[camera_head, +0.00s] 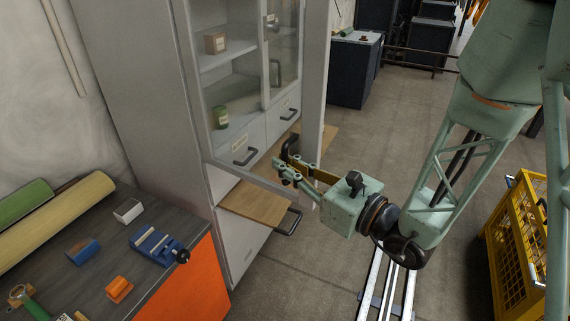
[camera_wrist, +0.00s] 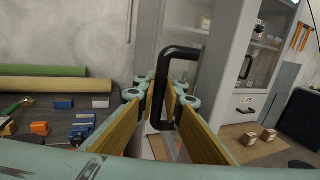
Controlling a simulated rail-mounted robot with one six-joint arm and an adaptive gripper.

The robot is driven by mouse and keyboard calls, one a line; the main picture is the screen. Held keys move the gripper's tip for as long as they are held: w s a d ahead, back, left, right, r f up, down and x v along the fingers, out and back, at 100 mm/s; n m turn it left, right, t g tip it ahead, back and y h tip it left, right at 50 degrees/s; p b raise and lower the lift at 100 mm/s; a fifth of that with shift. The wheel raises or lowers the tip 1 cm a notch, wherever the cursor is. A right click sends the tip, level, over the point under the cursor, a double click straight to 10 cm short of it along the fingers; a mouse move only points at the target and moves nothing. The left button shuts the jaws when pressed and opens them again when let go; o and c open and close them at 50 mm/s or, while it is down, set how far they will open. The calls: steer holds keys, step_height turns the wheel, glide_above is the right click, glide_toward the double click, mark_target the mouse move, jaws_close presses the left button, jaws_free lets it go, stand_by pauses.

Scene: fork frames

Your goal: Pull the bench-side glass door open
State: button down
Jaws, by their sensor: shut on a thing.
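The bench-side glass door (camera_head: 319,75) has a pale grey frame and stands swung out from the tall grey cabinet (camera_head: 135,80), partly open. Its shelves and drawers show behind the glass. My gripper (camera_head: 285,168) is at the door's lower free edge, shut on the black door handle (camera_head: 291,146). In the wrist view the black bar handle (camera_wrist: 183,53) rises between the two yellow-padded fingers (camera_wrist: 163,115). The fingers hide part of the handle's lower end.
A dark bench (camera_head: 50,250) with an orange side, a blue vise (camera_head: 157,245) and rolls stands at left. A wooden pull-out board (camera_head: 257,203) is below the door. A yellow cage (camera_head: 515,245) stands at right. Open floor (camera_head: 385,130) lies beyond the gripper.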

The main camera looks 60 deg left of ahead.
steer(key=c, duration=2.7)
jaws_free()
steer(key=shift+c, duration=0.2)
steer(key=shift+d, duration=0.1)
steer(key=v, duration=1.1)
steer(key=shift+w+d, duration=0.15)
steer(key=shift+d, duration=0.25)
